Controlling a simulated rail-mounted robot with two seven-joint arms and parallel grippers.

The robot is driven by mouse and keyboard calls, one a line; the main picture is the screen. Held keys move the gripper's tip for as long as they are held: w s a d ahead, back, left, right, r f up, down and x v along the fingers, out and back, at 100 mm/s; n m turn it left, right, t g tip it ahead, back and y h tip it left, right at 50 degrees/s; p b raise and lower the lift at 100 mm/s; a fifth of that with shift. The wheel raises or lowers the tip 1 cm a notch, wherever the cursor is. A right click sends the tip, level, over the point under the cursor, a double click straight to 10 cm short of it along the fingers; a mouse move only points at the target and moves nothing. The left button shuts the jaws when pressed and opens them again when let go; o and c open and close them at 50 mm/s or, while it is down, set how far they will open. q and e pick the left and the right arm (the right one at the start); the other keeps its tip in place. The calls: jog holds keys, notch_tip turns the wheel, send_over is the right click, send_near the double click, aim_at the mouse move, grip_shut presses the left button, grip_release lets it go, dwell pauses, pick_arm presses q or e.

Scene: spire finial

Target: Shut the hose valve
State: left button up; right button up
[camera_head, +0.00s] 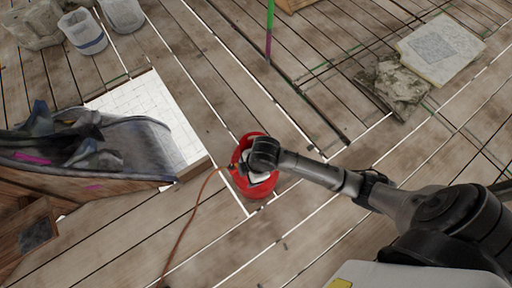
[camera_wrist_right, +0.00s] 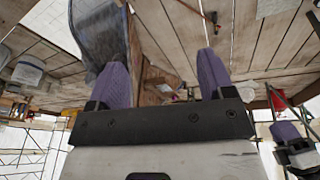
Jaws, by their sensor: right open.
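A red rounded bottle (camera_head: 262,190) stands on the planks in the middle of the head view. A thin reddish-brown hose (camera_head: 192,220) runs from its left side to the bottom edge. My right arm reaches in from the right, and its wrist end covers the bottle's top. No valve can be made out there. In the right wrist view my right gripper (camera_wrist_right: 162,62) is open, its purple fingers wide apart with nothing between them. My left gripper (camera_wrist_right: 290,138) shows partly at the right edge of that view; its opening is unclear.
A grey draped sheet on a wooden frame (camera_head: 130,140) stands left of the bottle, beside a white tiled panel (camera_head: 180,125). Buckets (camera_head: 84,32) are at the upper left. A pale slab (camera_head: 440,48) and rough stone (camera_head: 398,85) lie upper right. Planks around the bottle are mostly clear.

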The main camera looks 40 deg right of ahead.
jog(key=w+d+f+n+b, duration=0.3)
jog(key=w+f+b, duration=0.3)
jog(key=f+b, duration=0.4)
jog(key=w+d+f+n+g+h+b, duration=0.1)
jog(key=w+d+f+n+b, duration=0.1)
jog(key=w+d+f+b, duration=0.6)
jog(key=w+d+f+n+g+h+b, duration=0.1)
jog(key=w+d+f+n+b, duration=0.3)
jog(key=b, duration=0.9)
jog(key=f+b, duration=0.2)
jog(key=f, duration=0.2)
jog(key=d+f+m+b, duration=0.1)
jog(key=f+b, duration=0.1)
jog(key=f, duration=0.2)
jog(key=s+d+f+m+b, duration=0.1)
jog(key=f+b, duration=0.1)
jog(key=f, duration=0.2)
jog(key=shift+s+d+f, duration=0.1)
jog(key=shift+f, duration=0.05)
pick_arm(q)
notch_tip(320, 180, down, 41)
jog(key=shift+r+b, duration=0.15)
jog(key=shift+b, duration=0.3)
pick_arm(e)
jog(key=shift+f, duration=0.5)
